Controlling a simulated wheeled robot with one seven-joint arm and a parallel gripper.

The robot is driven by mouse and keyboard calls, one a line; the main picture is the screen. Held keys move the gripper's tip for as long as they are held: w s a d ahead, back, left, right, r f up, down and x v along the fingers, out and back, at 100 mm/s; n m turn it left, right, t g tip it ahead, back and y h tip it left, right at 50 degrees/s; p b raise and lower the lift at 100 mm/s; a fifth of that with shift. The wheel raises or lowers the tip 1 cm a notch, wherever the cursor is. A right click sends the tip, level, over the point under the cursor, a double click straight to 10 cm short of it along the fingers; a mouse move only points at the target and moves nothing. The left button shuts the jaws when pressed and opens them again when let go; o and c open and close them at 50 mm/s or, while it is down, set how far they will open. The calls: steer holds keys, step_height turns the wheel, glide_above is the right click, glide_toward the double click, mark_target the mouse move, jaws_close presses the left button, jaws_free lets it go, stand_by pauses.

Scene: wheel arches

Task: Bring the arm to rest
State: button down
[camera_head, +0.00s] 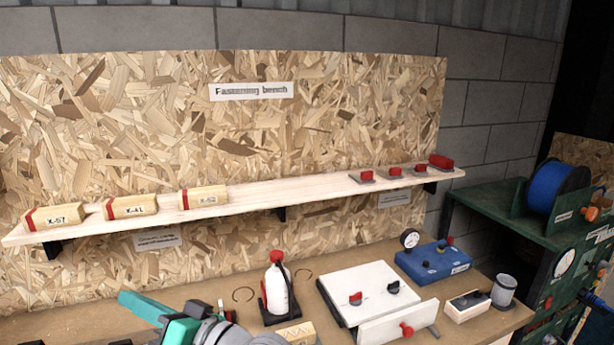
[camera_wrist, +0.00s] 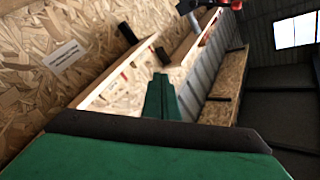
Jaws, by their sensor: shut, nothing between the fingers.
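My gripper (camera_head: 128,299) shows as teal and grey parts at the bottom edge of the head view, in front of the workbench (camera_head: 60,325), pointing left. In the wrist view its green fingers (camera_wrist: 160,88) are together, with nothing between them. Most of my arm lies below the head view. Whether any part touches the bench top cannot be told.
A wooden shelf (camera_head: 255,193) holds three labelled blocks and several red-handled clamps. On the bench stand a white bottle (camera_head: 279,290), a white panel fixture (camera_head: 370,288) and a blue box (camera_head: 433,261). A green rack with a blue reel (camera_head: 556,187) stands right.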

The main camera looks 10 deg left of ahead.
steer(key=w+d+f+m+t+h, duration=0.2)
steer(key=d+f+m+t+h, duration=1.1)
steer(key=d+f, duration=0.9)
steer(key=s+d+f+h, duration=0.5)
steer(key=s+d+f, duration=0.4)
steer(key=s+f, duration=0.4)
steer(key=s+d+f+n+h, duration=0.1)
steer(key=s+d+n, duration=0.3)
steer(key=s, duration=1)
steer(key=d, duration=0.2)
steer(key=shift+d+n+g, duration=0.3)
steer(key=shift+d+n, duration=0.1)
